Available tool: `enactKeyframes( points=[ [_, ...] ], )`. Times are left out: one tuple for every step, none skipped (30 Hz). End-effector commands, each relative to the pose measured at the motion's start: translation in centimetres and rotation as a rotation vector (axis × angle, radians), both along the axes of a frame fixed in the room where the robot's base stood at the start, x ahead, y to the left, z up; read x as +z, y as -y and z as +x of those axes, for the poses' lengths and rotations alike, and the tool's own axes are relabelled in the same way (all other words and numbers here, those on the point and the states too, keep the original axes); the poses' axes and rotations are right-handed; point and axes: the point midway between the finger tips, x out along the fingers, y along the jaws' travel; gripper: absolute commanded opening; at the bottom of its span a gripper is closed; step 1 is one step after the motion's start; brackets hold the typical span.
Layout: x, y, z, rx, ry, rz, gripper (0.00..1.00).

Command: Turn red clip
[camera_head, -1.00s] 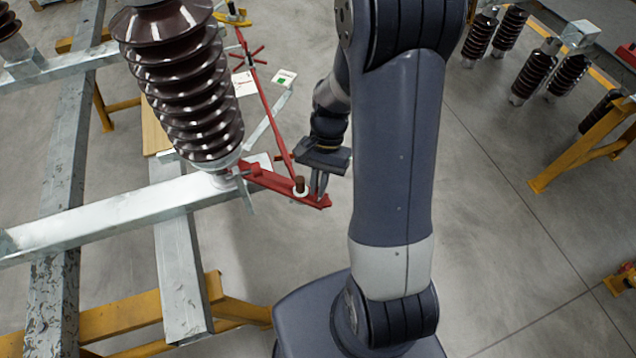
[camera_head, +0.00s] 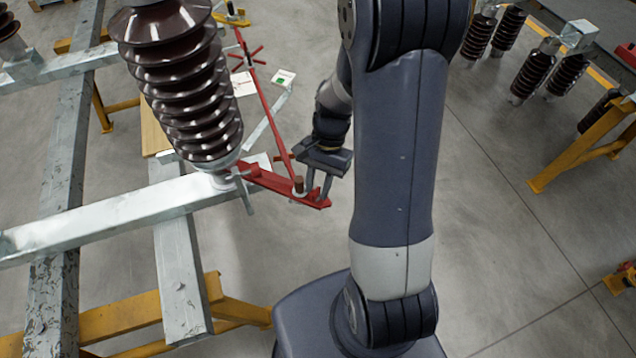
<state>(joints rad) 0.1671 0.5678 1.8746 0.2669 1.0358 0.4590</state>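A red flat piece, probably the red clip (camera_head: 268,180), reaches from the foot of a brown ribbed insulator (camera_head: 180,90) toward the lower right. Near its outer end stands a brown pin (camera_head: 298,185) with a pale collar. A thin red rod (camera_head: 268,112) rises from there to a red cross-shaped handle (camera_head: 247,57). My gripper (camera_head: 319,193) points down at the outer end of the red piece. Its two fingers are apart, with a gap between them. Whether the fingertips touch the red piece, or straddle its end, I cannot tell.
A galvanised beam (camera_head: 110,215) carries the insulator, above yellow supports (camera_head: 120,318). More brown insulators (camera_head: 535,70) and a yellow stand (camera_head: 585,145) are at the right. The grey floor between is clear. My arm hides part of the middle.

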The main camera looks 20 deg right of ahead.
Motion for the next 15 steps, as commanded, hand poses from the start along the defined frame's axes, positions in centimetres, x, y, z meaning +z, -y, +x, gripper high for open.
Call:
enactKeyframes(
  points=[
    [0.0,0.0,0.0,0.0,0.0,0.0,0.29],
    [0.0,0.0,0.0,0.0,-0.001,-0.001,0.29],
    [0.0,0.0,0.0,0.001,-0.001,0.0,0.29],
    [0.0,0.0,0.0,0.001,-0.001,0.0,0.29],
    [0.0,0.0,0.0,0.001,-0.001,0.0,0.29],
    [0.0,0.0,0.0,0.001,-0.001,0.0,0.29],
    [0.0,0.0,0.0,0.001,-0.001,0.0,0.29],
    [0.1,0.0,0.0,0.001,-0.001,0.0,0.29],
    [0.2,0.1,0.1,0.001,0.0,0.0,0.29],
    [0.4,0.1,0.1,0.001,0.0,0.0,0.29],
    [0.7,0.2,0.2,0.001,0.002,0.0,0.29],
    [1.1,0.3,0.4,0.001,0.004,0.0,0.29],
    [1.6,0.5,0.5,0.001,0.004,0.0,0.29],
    [2.0,0.6,0.7,0.001,0.005,-0.001,0.29],
    [2.8,0.9,0.9,0.0,0.005,-0.002,0.29]
  ],
)
